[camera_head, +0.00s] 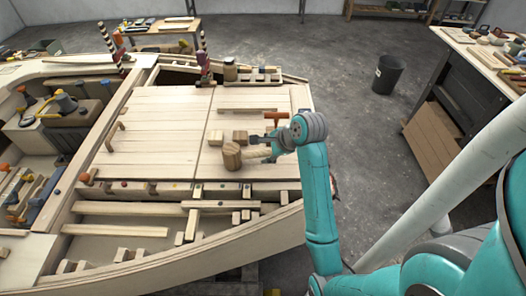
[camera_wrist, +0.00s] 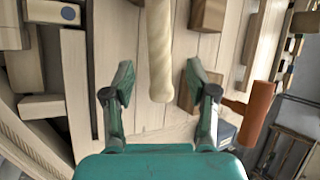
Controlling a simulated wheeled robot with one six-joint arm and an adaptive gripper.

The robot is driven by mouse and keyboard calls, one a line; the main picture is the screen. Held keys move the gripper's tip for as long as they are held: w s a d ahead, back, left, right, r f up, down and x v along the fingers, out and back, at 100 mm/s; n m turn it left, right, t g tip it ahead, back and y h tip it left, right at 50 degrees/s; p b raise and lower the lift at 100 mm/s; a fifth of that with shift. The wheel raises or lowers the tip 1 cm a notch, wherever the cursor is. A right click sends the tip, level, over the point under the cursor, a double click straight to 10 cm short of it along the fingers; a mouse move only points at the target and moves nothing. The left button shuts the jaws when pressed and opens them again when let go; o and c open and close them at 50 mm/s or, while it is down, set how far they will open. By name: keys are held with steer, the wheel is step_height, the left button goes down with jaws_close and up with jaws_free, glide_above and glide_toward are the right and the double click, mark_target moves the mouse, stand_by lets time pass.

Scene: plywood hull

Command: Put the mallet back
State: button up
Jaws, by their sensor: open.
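The wooden mallet lies on the pale plank deck, with its round, blocky head (camera_head: 232,156) to the left and its handle (camera_head: 256,153) pointing right toward my gripper (camera_head: 264,146). In the wrist view the pale handle (camera_wrist: 160,45) comes down from the top edge, its rounded end in the gap between the two fingers of my gripper (camera_wrist: 159,75). The fingers are open and stand apart from the handle on both sides. The mallet head is out of the wrist view. I cannot tell how high the fingers are above the deck.
Small wooden blocks (camera_head: 240,136) sit just behind the mallet. Striped posts (camera_head: 203,62) and a small cask (camera_head: 230,69) stand farther back.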

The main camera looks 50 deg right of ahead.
steer(key=v, duration=0.9)
steer(key=shift+s, duration=0.1)
